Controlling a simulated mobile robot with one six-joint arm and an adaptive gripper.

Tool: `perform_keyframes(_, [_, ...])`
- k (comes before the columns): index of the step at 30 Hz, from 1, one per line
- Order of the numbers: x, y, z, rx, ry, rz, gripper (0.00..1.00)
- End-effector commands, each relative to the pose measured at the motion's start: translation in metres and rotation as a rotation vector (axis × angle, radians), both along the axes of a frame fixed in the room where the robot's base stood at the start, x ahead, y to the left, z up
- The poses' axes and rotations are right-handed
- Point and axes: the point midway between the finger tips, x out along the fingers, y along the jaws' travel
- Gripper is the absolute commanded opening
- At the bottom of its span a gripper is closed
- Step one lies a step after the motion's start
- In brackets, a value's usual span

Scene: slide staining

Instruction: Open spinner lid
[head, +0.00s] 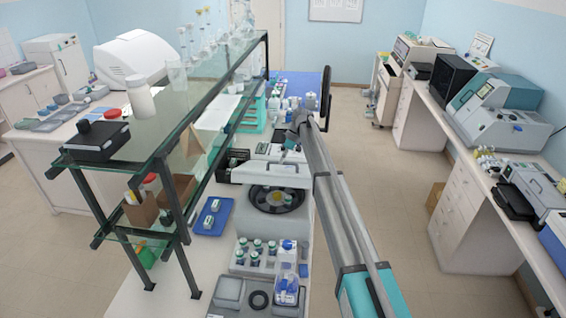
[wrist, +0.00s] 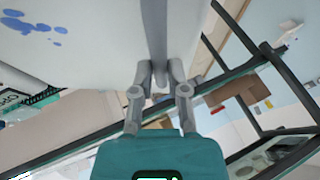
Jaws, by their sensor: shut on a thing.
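The spinner (head: 250,208) is a white machine on the bench in the head view. Its round dark chamber, with a rotor inside, is exposed. The spinner lid (head: 268,170) is the white piece raised behind the chamber. My gripper (head: 292,150) is at the lid's upper right side, partly hidden by my arm. In the wrist view, my gripper (wrist: 160,78) is closed on a grey strip along a large pale panel, which seems to be the lid's edge (wrist: 156,35). The exact contact is hard to see.
A glass shelf on a dark frame (head: 165,135) stands close left of the spinner. A rack of bottles (head: 257,253) and a blue tray (head: 211,217) are near it. The aisle floor (head: 385,220) to the right is clear.

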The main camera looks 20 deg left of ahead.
Motion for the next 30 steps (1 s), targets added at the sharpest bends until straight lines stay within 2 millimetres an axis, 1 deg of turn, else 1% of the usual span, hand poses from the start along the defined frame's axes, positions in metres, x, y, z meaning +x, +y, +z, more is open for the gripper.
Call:
perform_keyframes(1, [0.0037,0.0009,0.0036,-0.004,0.020,0.002,0.00])
perform_keyframes(6, [0.0035,0.0013,0.0089,-0.009,0.065,0.003,0.00])
perform_keyframes(19, [0.0026,0.0005,0.0100,-0.009,0.077,0.004,0.00])
perform_keyframes(20, [0.0026,0.0004,0.0101,-0.009,0.077,0.004,0.25])
perform_keyframes(24, [0.0030,-0.0002,0.0100,-0.008,0.076,0.003,0.51])
perform_keyframes(25, [0.0032,-0.0003,0.0100,-0.009,0.076,0.003,0.54])
perform_keyframes(30, [0.0036,-0.0009,0.0099,-0.009,0.075,0.002,0.54])
